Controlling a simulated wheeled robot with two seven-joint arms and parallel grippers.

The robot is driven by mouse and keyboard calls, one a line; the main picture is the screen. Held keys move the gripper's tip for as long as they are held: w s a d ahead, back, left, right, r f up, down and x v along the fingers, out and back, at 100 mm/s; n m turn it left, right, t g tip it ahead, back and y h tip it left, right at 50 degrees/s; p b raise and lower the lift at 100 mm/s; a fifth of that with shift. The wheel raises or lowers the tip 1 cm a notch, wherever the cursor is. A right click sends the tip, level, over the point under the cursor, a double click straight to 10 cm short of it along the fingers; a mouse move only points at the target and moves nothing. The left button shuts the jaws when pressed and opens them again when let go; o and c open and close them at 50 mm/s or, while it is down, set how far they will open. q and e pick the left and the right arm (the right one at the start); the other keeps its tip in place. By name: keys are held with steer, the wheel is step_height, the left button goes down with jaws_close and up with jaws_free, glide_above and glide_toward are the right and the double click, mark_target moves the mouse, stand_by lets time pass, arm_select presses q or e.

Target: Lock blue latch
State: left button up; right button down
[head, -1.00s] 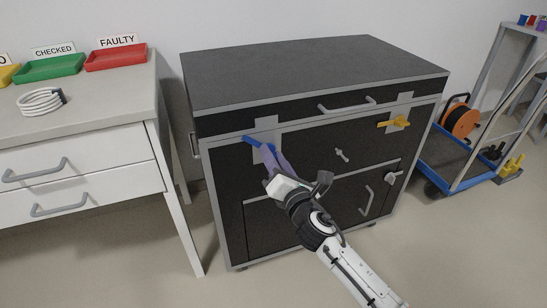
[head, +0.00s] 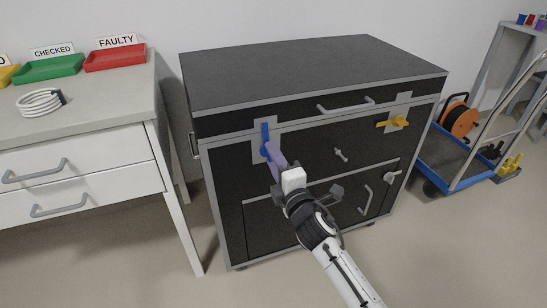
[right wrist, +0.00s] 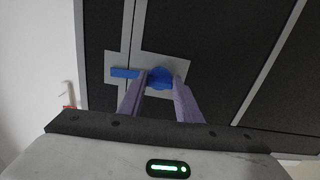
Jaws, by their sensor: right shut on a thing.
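The blue latch (head: 265,132) is on a grey plate (head: 258,148) at the upper left of the black cabinet's front. Its bar stands upright in the head view and reaches up over the seam below the top drawer. In the right wrist view the bar (right wrist: 124,72) points left from a round blue hub (right wrist: 160,78). My right gripper (head: 269,150) has its purple fingers shut on the latch around the hub, one finger on each side. The fingers hide part of the latch. My left gripper is not in view.
A yellow latch (head: 396,122) lies about level at the cabinet's upper right. The top drawer has a grey handle (head: 346,106). A white drawer table (head: 75,140) stands left, and a blue cart (head: 450,165) stands right. The floor between table and cabinet is free.

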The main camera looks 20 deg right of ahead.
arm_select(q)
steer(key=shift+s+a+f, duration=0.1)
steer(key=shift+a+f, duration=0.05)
arm_select(e)
steer(key=shift+f+m, duration=0.1)
steer(key=shift+m, duration=0.3)
steer(key=c, duration=1.3)
jaws_free()
arm_select(q)
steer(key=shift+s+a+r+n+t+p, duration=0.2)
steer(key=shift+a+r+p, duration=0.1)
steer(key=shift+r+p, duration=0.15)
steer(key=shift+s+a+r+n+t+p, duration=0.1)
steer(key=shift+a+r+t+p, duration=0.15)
steer(key=shift+p, duration=0.25)
arm_select(e)
steer(key=s, duration=1)
steer(key=shift+s+d, duration=0.15)
steer(key=shift+s, duration=0.05)
